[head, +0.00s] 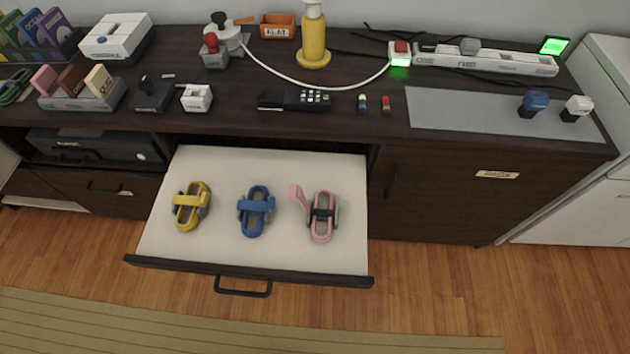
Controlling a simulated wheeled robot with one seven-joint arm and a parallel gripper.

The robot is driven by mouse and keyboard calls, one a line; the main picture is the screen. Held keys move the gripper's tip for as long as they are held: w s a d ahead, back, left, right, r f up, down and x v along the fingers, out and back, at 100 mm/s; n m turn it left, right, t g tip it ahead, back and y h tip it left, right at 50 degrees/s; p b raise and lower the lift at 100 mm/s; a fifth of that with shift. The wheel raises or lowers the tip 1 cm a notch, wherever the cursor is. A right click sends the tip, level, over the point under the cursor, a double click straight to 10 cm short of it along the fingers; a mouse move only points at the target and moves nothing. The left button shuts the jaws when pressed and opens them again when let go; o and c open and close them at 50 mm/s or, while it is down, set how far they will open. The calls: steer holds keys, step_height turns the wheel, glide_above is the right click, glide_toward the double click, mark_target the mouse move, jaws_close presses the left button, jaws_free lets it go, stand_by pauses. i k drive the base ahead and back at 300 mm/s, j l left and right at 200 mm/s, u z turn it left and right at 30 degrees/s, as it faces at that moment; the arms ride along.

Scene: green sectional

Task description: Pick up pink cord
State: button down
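The pink cord (323,230) lies coiled in the open drawer (250,166), on its pale floor toward the right. A dark band crosses the middle of the coil, and a pink end piece sticks out to its upper left. A blue cord (256,226) lies to its left, and a yellow cord (180,214) lies further left. The three coils are apart from each other. My gripper is not in view.
The drawer's front with its handle (243,292) juts out over the wood floor. The dark counter (355,124) above holds a remote, a yellow bottle, a power strip (480,61) and several small devices. The drawer floor around the cords is clear.

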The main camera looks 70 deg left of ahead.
mark_target(318, 214)
steer(key=u, duration=1.6)
